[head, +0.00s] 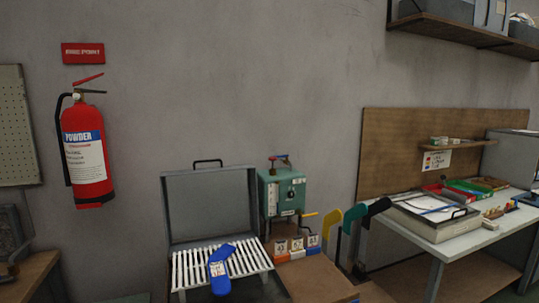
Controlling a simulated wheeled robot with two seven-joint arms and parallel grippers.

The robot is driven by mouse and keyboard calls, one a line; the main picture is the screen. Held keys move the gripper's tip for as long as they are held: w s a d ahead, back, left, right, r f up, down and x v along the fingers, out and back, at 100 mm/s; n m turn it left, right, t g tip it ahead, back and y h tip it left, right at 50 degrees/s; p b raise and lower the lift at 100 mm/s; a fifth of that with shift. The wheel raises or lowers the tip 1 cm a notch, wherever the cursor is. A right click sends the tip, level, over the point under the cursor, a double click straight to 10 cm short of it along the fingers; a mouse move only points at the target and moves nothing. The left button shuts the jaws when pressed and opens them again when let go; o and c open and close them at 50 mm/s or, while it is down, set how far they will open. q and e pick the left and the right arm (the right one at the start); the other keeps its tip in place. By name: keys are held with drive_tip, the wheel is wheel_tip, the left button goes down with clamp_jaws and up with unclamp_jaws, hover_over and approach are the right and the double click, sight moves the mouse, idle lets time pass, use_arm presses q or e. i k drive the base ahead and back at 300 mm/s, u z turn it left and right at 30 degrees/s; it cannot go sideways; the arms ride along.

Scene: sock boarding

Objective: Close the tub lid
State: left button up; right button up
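A grey metal tub (179,283) stands open at the lower middle of the head view. Its grey lid (210,205) stands upright at the back, with a dark handle (208,162) on its top edge. White slats (245,261) run across the tub's opening. A blue sock-shaped piece (219,270) lies over the slats and reaches the front edge. The tub's lower front is cut off by the picture's edge. Neither of my grippers is in view.
A green machine (283,193) stands just right of the lid, with small numbered bins (297,247) in front. Sock-shaped boards (354,215) stand further right. A workbench (436,251) holds a shallow grey case (433,226). A red extinguisher (86,150) hangs on the left wall.

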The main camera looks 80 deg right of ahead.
sight(172, 248)
drive_tip(key=z, duration=2.65)
